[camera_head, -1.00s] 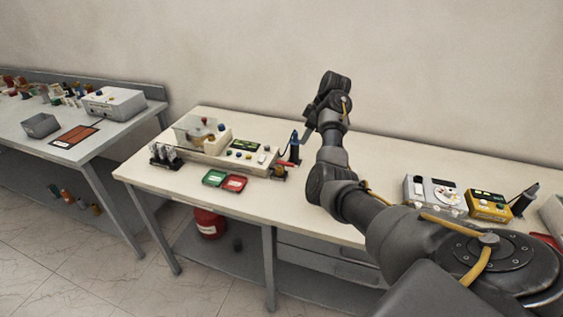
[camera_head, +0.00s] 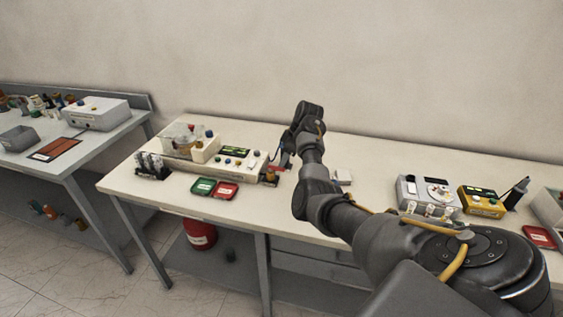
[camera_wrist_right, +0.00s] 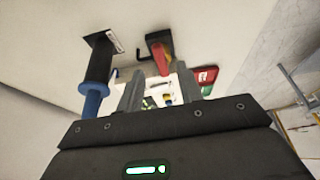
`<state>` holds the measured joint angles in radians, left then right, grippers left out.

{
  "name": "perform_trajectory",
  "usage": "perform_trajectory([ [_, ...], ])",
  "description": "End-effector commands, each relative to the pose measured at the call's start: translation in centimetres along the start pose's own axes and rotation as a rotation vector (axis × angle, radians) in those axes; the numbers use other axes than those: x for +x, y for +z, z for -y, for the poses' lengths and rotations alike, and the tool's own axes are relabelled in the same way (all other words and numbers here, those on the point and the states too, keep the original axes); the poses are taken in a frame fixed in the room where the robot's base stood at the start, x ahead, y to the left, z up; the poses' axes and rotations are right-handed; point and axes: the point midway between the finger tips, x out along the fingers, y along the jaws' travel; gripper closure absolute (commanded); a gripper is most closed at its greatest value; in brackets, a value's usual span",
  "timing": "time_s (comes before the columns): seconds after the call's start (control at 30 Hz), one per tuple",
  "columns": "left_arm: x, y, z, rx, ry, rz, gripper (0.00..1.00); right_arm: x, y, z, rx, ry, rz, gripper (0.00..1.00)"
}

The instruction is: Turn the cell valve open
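The oil test unit (camera_head: 225,160) is a long beige box on the middle bench, with a clear-walled cell (camera_head: 183,139), a green display and several knobs. I cannot make out for certain which part is the cell valve. My right gripper (camera_head: 286,153) points down near the unit's right end, and my arm partly hides what is there. In the right wrist view its two fingers (camera_wrist_right: 163,88) are apart with nothing between their tips. My left gripper is out of view.
Green (camera_head: 203,187) and red (camera_head: 226,190) trays lie in front of the unit. A grey instrument (camera_head: 425,190) and a yellow meter (camera_head: 482,201) stand to the right. The bench front is mostly clear.

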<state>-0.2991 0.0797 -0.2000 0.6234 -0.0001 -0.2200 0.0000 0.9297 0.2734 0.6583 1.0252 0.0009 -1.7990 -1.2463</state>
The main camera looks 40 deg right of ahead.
Motion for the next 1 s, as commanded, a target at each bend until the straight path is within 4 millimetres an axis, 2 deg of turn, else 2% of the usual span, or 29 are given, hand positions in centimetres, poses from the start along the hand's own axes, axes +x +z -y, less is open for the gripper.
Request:
perform_trajectory([
  [0.1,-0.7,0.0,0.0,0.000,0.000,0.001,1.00,1.8,-0.1,0.1,0.000,-0.003,0.000,0.64],
  [0.3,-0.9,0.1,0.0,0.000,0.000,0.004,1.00,3.6,0.0,0.1,0.000,-0.001,0.000,0.64],
  [0.63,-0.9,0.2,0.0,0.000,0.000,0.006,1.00,3.9,0.0,0.0,0.000,0.001,0.000,0.64],
  [0.9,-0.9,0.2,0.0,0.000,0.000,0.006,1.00,3.9,0.0,0.0,0.000,0.001,0.000,0.99],
  [1.0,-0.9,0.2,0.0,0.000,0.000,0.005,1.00,3.9,0.0,0.0,0.000,0.001,0.000,1.00],
])
